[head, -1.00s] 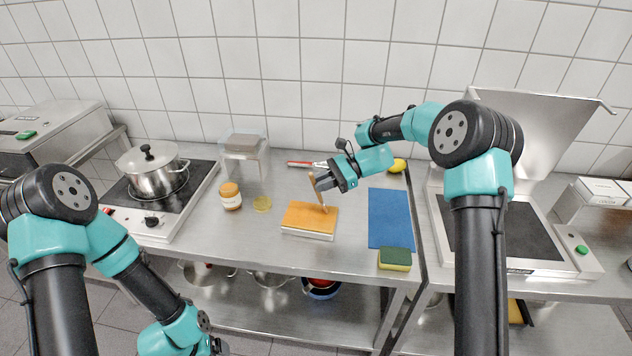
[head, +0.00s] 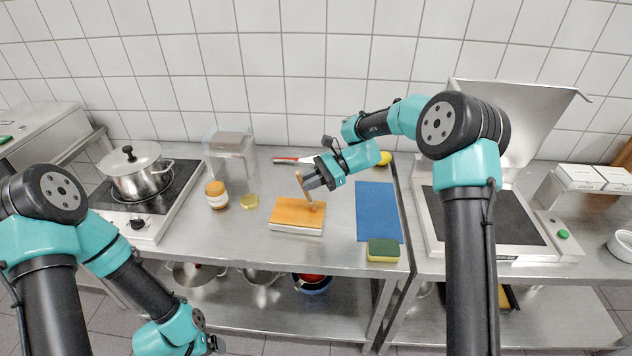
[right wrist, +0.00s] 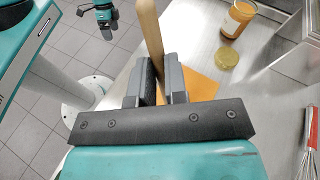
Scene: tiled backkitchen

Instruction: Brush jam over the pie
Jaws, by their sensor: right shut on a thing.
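The pie (head: 297,213) is a flat, rectangular block with an orange top and pale sides, lying on the steel counter; part of its orange top (right wrist: 203,84) shows in the right wrist view. My right gripper (head: 312,181) is shut on the wooden handle of the brush (head: 301,184), above the pie. The handle (right wrist: 150,35) stands between its fingers in the right wrist view. The brush leans, its lower end over the pie's right half; I cannot tell whether it touches. The open jam jar (head: 216,195) stands left of the pie. My left gripper (head: 217,345) is low at the front, its jaws unclear.
A yellowish disc (head: 249,201) lies beside the jar. A pot (head: 141,172) sits on the hob at left. A whisk (head: 293,160) lies behind the pie. A blue cloth (head: 378,212) and a sponge (head: 383,250) lie at right, and a lemon (head: 384,158) behind.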

